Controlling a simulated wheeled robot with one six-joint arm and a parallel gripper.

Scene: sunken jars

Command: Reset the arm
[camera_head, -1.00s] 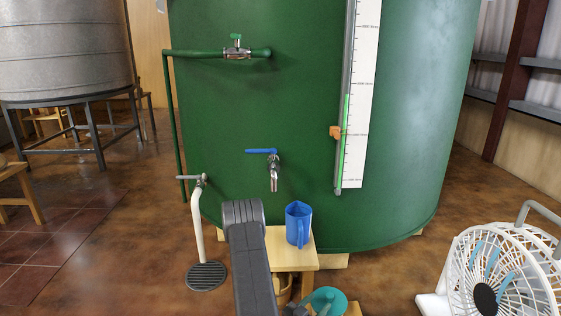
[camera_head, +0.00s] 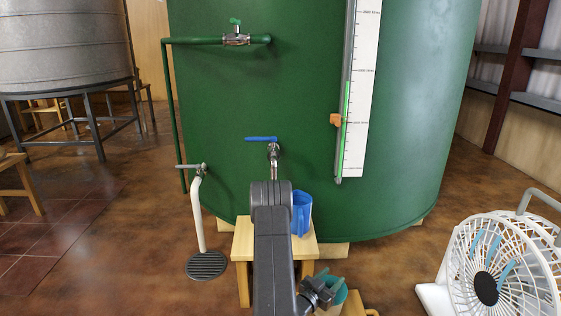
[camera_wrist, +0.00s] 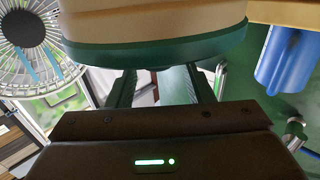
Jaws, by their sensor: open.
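My gripper (camera_wrist: 162,88) shows in the wrist view with its two green fingers apart and nothing seen clamped between them. A beige container with a dark green rim (camera_wrist: 160,52) fills the top of that view, close to the fingers; their tips meet its rim in the picture, and I cannot tell whether they touch. In the head view my dark arm runs up from the bottom centre, in front of the stool. A teal-rimmed container (camera_head: 338,293) shows low beside the arm, partly hidden by my wrist.
A blue jug (camera_head: 301,214) stands on the wooden stool (camera_head: 242,246) by the green tank (camera_head: 400,120). A blue-handled tap (camera_head: 272,150) is just above my arm. A white fan (camera_head: 500,262) stands at right. A pale standpipe (camera_head: 198,215) rises beside a floor drain (camera_head: 206,265). Open floor lies at left.

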